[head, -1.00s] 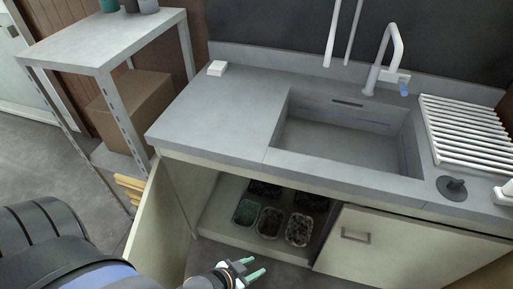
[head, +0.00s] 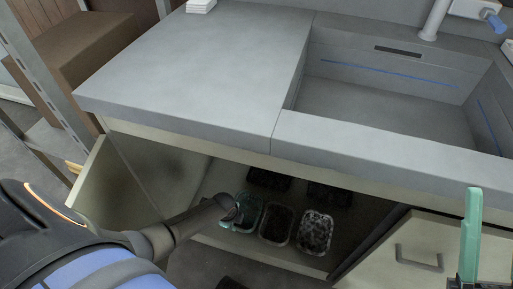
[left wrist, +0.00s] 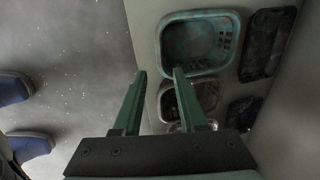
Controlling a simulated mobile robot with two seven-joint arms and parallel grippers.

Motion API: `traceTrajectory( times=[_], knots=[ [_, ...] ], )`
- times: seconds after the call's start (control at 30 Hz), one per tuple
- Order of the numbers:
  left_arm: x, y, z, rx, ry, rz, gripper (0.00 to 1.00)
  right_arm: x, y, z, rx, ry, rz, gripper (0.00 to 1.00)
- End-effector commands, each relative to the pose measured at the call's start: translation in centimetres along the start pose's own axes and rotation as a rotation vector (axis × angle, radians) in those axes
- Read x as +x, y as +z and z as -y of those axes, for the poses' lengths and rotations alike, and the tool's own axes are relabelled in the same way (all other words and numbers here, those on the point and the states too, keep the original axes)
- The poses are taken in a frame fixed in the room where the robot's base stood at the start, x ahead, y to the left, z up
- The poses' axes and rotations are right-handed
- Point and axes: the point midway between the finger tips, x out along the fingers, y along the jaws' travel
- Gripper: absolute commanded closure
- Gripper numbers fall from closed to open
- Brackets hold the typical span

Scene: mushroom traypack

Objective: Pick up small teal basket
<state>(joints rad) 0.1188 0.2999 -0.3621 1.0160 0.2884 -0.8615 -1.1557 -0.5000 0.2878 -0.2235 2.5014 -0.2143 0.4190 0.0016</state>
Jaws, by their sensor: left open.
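The small teal basket (head: 251,214) sits at the left front of the lower cabinet shelf, left of other baskets. In the left wrist view the teal basket (left wrist: 200,67) shows a rounded rim and slotted side, just beyond my fingertips. My left gripper (left wrist: 159,73) is open and empty. Its right fingertip overlaps the basket's near-left rim in the picture; I cannot tell if they touch. In the head view my left gripper (head: 235,212) reaches into the cabinet and partly covers the basket. My right gripper (head: 470,235) shows only partly at the lower right, away from the baskets.
A clear basket (head: 276,225), a basket with pale speckled contents (head: 315,232) and dark baskets (head: 268,180) crowd the shelf. The open cabinet door (head: 110,190) stands left, a closed door (head: 440,258) right. The countertop (head: 200,75) overhangs the shelf.

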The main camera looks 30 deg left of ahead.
Motion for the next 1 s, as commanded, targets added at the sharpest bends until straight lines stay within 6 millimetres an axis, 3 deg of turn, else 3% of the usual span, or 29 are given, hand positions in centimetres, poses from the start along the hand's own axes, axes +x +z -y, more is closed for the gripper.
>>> traceTrajectory(
  times=[0.13, 0.4, 0.83, 1.0],
  knots=[
    [1.6, 0.3, 0.1, 0.016, 0.01, 0.008, 0.59, -0.7, 0.1, 0.5, 0.003, -0.004, -0.025, 0.55],
    [6.1, 0.3, -0.1, 0.014, 0.009, 0.007, 0.59, -3.0, 2.6, 1.9, 0.057, -0.009, -0.013, 0.55],
    [8.4, 0.4, 0.0, 0.015, 0.007, 0.007, 0.59, -4.3, 4.1, 2.9, 0.047, -0.019, 0.001, 0.55],
    [10.5, 0.4, -0.2, 0.014, 0.007, 0.006, 0.59, -5.7, 5.5, 3.7, 0.036, -0.026, 0.008, 0.55]
  ],
)
